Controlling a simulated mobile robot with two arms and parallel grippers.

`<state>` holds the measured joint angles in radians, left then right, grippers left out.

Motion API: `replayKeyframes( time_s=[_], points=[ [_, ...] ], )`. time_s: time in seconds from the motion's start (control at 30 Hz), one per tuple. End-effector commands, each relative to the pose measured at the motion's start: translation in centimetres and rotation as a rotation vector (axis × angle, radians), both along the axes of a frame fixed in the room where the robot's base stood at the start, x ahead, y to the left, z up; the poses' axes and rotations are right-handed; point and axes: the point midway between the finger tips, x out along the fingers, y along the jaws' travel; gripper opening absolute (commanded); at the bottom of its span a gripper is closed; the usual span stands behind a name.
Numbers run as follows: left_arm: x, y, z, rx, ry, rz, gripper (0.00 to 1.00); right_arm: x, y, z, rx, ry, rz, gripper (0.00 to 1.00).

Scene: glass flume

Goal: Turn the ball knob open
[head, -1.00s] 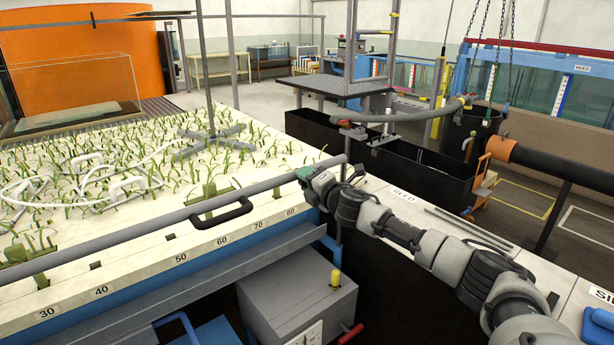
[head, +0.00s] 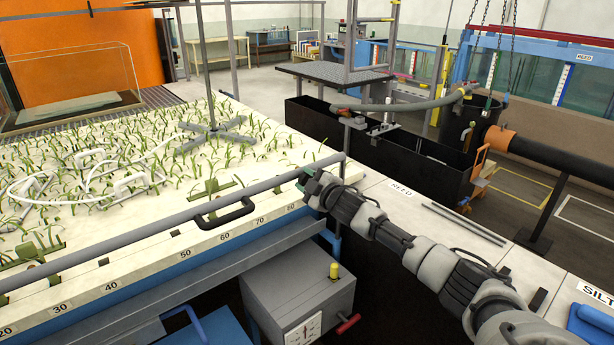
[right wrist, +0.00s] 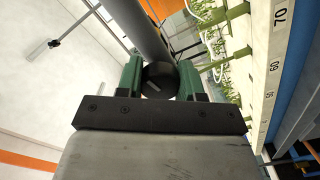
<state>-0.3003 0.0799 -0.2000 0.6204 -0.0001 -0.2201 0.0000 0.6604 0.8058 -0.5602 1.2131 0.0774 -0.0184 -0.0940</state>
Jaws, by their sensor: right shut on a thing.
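The ball knob (right wrist: 158,80) shows in the right wrist view as a dark round ball with a pale line across its face. It sits between the two green fingers of my right gripper (right wrist: 160,84), with the grey pipe (right wrist: 148,35) running just beyond it. In the head view my right gripper (head: 309,184) is at the right end of the grey rail over the flume's front edge. It is shut on the knob, and the gripper hides the knob there. My left gripper is in neither view.
The planted flume bed (head: 100,190) lies left of the gripper, with a black handle (head: 224,212) on its front edge. A grey box (head: 300,295) with a yellow knob and red handle stands below.

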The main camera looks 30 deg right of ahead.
Motion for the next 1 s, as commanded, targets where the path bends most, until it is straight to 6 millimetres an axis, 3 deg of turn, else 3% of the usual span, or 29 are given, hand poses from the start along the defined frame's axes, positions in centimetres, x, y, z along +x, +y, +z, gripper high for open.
replayKeyframes(
  time_s=[0.4, 0.93, 0.97, 1.0],
  points=[
    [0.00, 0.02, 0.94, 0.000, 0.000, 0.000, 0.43, -0.01, -0.02, 0.00, 0.170, 0.013, -0.001, 0.13],
    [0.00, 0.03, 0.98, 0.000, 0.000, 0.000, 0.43, 0.01, 0.02, -0.02, 0.191, 0.014, -0.001, 0.13],
    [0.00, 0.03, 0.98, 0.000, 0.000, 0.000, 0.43, 0.01, 0.02, -0.02, 0.191, 0.014, -0.001, 0.42],
    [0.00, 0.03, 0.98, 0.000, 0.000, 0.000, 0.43, 0.01, 0.02, -0.02, 0.190, 0.014, -0.001, 0.48]
  ],
)
